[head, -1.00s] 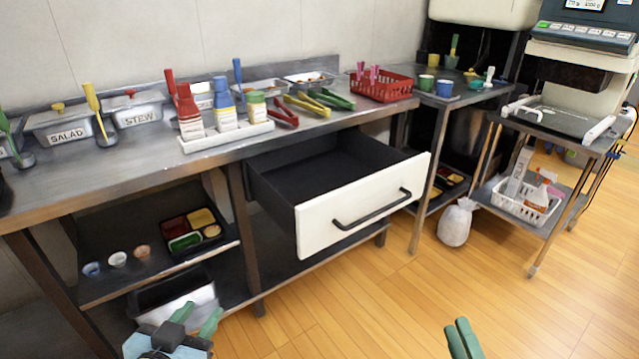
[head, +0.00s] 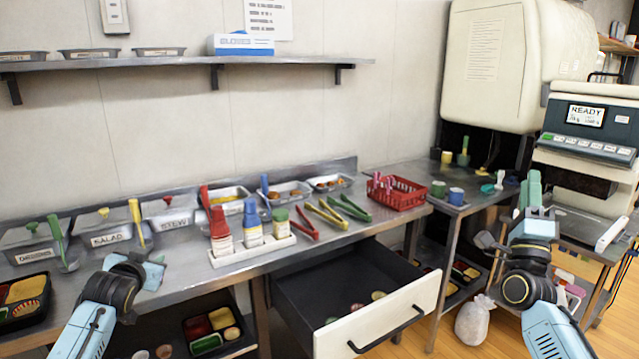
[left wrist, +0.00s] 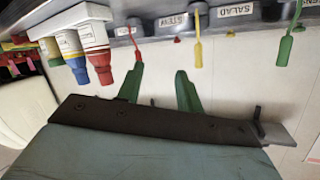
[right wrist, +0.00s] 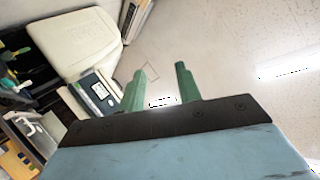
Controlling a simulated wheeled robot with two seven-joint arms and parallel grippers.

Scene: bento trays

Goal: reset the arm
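My left arm rises at the lower left in the head view; its gripper's fingertips are hard to make out there. In the left wrist view, the left gripper (left wrist: 160,82) has its two green fingers apart with nothing between them. Neither gripper touches any object that I can see.
The white-fronted drawer (head: 385,325) stands pulled out below the counter, with small round items inside. A white bottle tray (head: 250,250), several tongs, a red basket (head: 397,193) and labelled containers stand on the counter. A shelf (head: 180,60) runs along the wall.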

